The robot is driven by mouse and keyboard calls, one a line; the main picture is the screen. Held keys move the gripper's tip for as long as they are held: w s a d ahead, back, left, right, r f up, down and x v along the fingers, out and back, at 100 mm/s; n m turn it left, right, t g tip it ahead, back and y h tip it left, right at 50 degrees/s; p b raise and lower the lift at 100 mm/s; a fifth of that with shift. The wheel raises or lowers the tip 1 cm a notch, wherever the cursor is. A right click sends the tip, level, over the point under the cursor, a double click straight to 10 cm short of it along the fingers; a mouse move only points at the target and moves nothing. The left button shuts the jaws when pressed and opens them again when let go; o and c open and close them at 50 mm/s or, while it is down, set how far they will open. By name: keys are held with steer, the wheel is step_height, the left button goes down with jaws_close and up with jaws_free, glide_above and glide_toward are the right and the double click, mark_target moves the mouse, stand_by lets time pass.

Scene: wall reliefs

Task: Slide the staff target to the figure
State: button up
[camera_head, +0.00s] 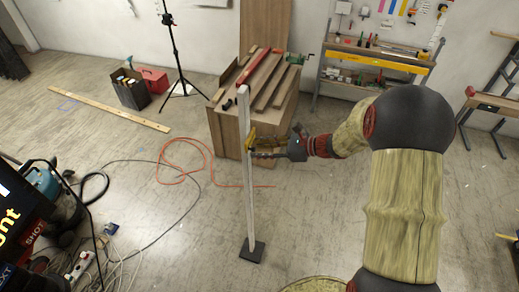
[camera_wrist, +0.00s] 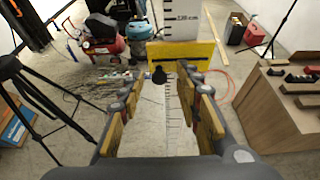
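The white staff (camera_head: 247,190) stands upright on a dark square base (camera_head: 252,251). A yellow target (camera_head: 251,140) sits on it at upper-middle height. In the wrist view the yellow target (camera_wrist: 200,52) crosses the staff, with a dark round knob (camera_wrist: 159,74) facing me. A printed figure (camera_wrist: 187,17) shows on the staff just above the target, too small to read surely. Graduation marks run down the staff below it. My gripper (camera_head: 262,147) is right of the target, fingers pointing at it. In the wrist view my gripper (camera_wrist: 162,84) is open, with the knob between its fingertips.
A wooden cabinet (camera_head: 229,133) with planks on top stands behind the staff. An orange hose (camera_head: 185,165) and black cables lie on the floor to the left. A tripod (camera_head: 178,55) and a workbench (camera_head: 378,60) stand at the back. Floor around the base is clear.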

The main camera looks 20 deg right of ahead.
steer(key=shift+w+a, duration=0.1)
steer(key=shift+a, duration=0.1)
steer(key=shift+c, duration=0.7)
steer(key=c, duration=0.7)
jaws_close()
